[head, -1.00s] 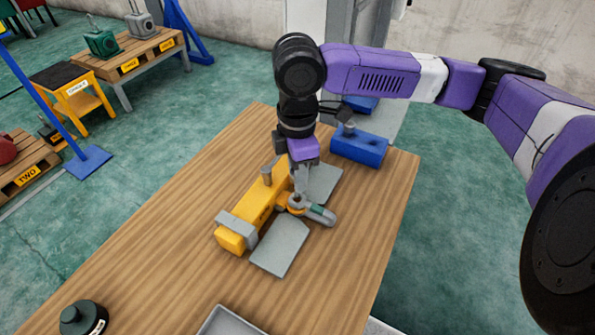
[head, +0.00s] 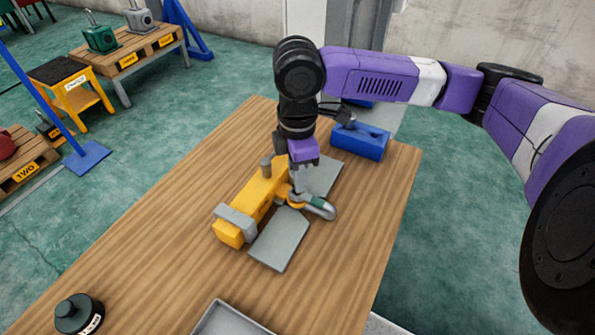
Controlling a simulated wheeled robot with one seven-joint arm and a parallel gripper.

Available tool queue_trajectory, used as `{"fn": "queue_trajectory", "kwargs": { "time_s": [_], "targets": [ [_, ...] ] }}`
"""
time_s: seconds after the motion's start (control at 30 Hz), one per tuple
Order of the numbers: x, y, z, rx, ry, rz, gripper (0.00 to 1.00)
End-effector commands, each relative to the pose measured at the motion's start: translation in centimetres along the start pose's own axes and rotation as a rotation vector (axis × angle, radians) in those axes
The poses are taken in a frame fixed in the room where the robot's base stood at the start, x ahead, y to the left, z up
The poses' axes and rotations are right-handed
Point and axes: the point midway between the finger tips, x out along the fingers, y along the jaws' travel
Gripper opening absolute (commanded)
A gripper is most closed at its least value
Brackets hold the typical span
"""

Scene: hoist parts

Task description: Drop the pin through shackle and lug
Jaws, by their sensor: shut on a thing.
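A yellow beam (head: 262,203) lies on the wooden table with a grey clamp-like block across its near end and a short grey post on top. At its right side is an orange-yellow lug (head: 297,205). A grey shackle (head: 325,209) with a green band lies at the lug, pointing right. My gripper (head: 297,188) points down directly over the lug and shackle end. It is shut on a slim grey piece, apparently the pin (head: 297,195). The fingers hide most of it, so I cannot tell how far it sits in the holes.
Grey plates (head: 280,240) lie under and beside the shackle. A blue block (head: 361,141) with a recess stands at the back right. A grey tray (head: 225,320) and a dark round weight (head: 78,314) are near the front. The left of the table is clear.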

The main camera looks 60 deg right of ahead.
Motion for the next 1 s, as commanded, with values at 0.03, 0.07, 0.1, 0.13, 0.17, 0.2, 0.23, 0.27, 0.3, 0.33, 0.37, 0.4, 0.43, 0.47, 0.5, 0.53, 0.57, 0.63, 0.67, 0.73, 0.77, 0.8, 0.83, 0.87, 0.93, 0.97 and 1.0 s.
{"fn": "queue_trajectory", "kwargs": {
  "time_s": [0.03, 0.07, 0.1, 0.13, 0.17, 0.2, 0.23, 0.27, 0.3, 0.33, 0.37, 0.4, 0.43, 0.47, 0.5, 0.53, 0.57, 0.63, 0.67, 0.73, 0.77, 0.8, 0.83, 0.87, 0.93, 0.97, 1.0],
  "targets": [
    [0.2, 0.0, 0.0, 0.0, 0.0, 0.0, 0.0],
    [0.3, 0.0, 0.0, 0.0, 0.0, 0.0, 0.0],
    [0.4, 0.0, 0.0, 0.0, 0.0, 0.0, 0.0],
    [0.5, 0.0, 0.0, 0.0, 0.0, 0.0, 0.0],
    [0.6, 0.0, 0.0, 0.0, 0.0, 0.0, 0.0],
    [0.7, 0.0, 0.0, 0.0, 0.0, 0.0, 0.0],
    [0.8, 0.0, 0.0, 0.0, 0.0, 0.001, 0.0],
    [0.8, 0.0, 0.0, 0.0, 0.0, 0.001, 0.0],
    [0.9, 0.0, 0.0, 0.0, 0.0, 0.001, 0.0],
    [1.0, 0.0, 0.0, 0.0, 0.0, 0.001, 0.0],
    [1.1, 0.0, 0.0, 0.0, 0.0, 0.001, 0.0],
    [1.2, 0.0, 0.0, 0.0, 0.0, 0.001, 0.0],
    [1.3, 0.0, 0.0, 0.0, 0.0, 0.001, 0.0],
    [1.4, 0.0, 0.0, 0.0, 0.0, 0.001, 0.0],
    [1.5, 0.0, 0.0, 0.0, 0.0, 0.001, 0.0],
    [1.6, 0.0, 0.0, 0.0, 0.0, 0.001, 0.0],
    [1.6, 0.0, 0.0, 0.0, 0.0, 0.001, 0.0],
    [1.8, 0.0, 0.0, 0.0, 0.0, 0.001, 0.0],
    [1.9, 0.0, 0.0, 0.0, 0.0, 0.001, 0.0],
    [2.1, 0.0, 0.0, 0.0, 0.0, 0.001, 0.0],
    [2.1, 0.0, 0.0, 0.0, 0.0, 0.001, 0.0],
    [2.1, 0.0, 0.0, 0.0, 0.0, 0.001, 0.0],
    [2.1, 0.0, 0.0, 0.0, 0.0, 0.001, 0.0],
    [2.1, 0.0, 0.0, 0.0, 0.0, 0.001, 0.0],
    [2.1, 0.0, 0.0, 0.0, 0.0, 0.001, 0.0],
    [2.1, 0.0, 0.0, 0.0, 0.0, 0.001, 0.0],
    [2.1, 0.0, 0.0, 0.0, 0.0, 0.001, 0.0]
  ]
}}
